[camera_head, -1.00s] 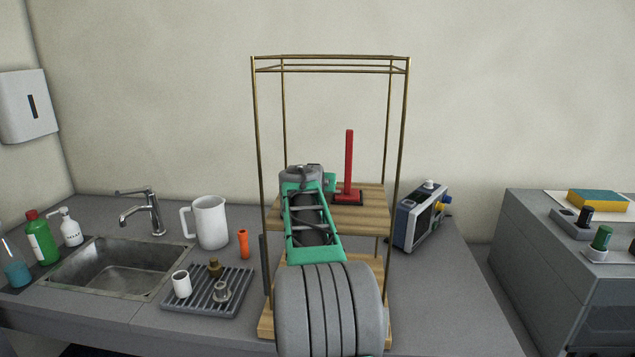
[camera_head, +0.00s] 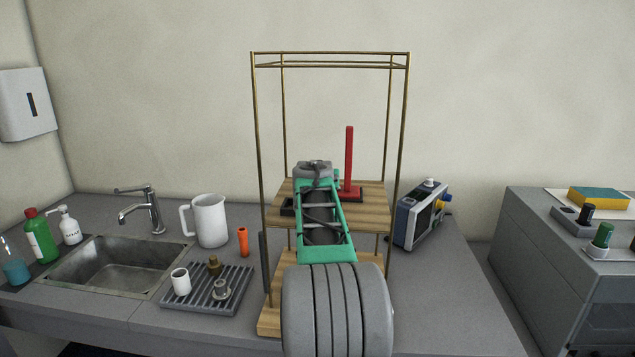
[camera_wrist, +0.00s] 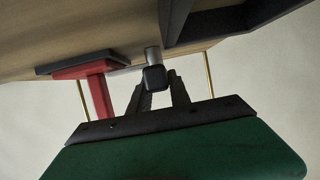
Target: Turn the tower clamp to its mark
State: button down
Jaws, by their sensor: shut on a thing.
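The tower is a thin brass frame (camera_head: 256,150) with wooden shelves. In the wrist view a short grey shaft with a black block (camera_wrist: 154,77), which looks like the clamp, sits under the view's upper edge, by the shelf. My gripper's dark fingers (camera_wrist: 160,84) are closed in at this block and seem shut on it; the exact contact is hard to see. In the head view my arm hides the fingers and the clamp. No mark can be made out in either view.
A red post (camera_head: 349,160) on a flat base stands on the upper shelf, close to the right of my arm; it also shows in the wrist view (camera_wrist: 99,95). A white jug (camera_head: 210,222) and a grey instrument (camera_head: 418,218) flank the tower.

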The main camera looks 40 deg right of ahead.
jog(key=shift+s+d+f+n+t+y+b, duration=0.1)
jog(key=shift+n+t+y+b, duration=0.15)
jog(key=shift+n+t+y, duration=0.25)
jog(key=shift+s+d+n+t+y+b, duration=0.1)
jog(key=shift+n+t+y+b, duration=0.2)
jog(key=shift+n+y, duration=0.25)
jog(key=shift+n+t+y+p, duration=0.35)
jog(key=shift+n+t+y, duration=0.15)
jog(key=shift+n+y, duration=0.2)
jog(key=shift+w+r+n+t+y+p, duration=0.1)
jog(key=shift+r+n+t+y+p, duration=0.1)
jog(key=shift+n+y+p, duration=0.3)
jog(key=shift+r+n+t+y+p, duration=0.1)
jog(key=shift+n+t+y+p, duration=0.1)
jog(key=shift+n+y+p, duration=0.25)
jog(key=shift+a+f+n+y+p, duration=0.1)
jog(key=shift+a+n+y+p, duration=0.05)
jog(key=shift+n+y+p, duration=0.4)
jog(key=shift+t, duration=0.3)
jog(key=c, duration=1.2)
grip_release()
jog(key=shift+f, duration=0.1)
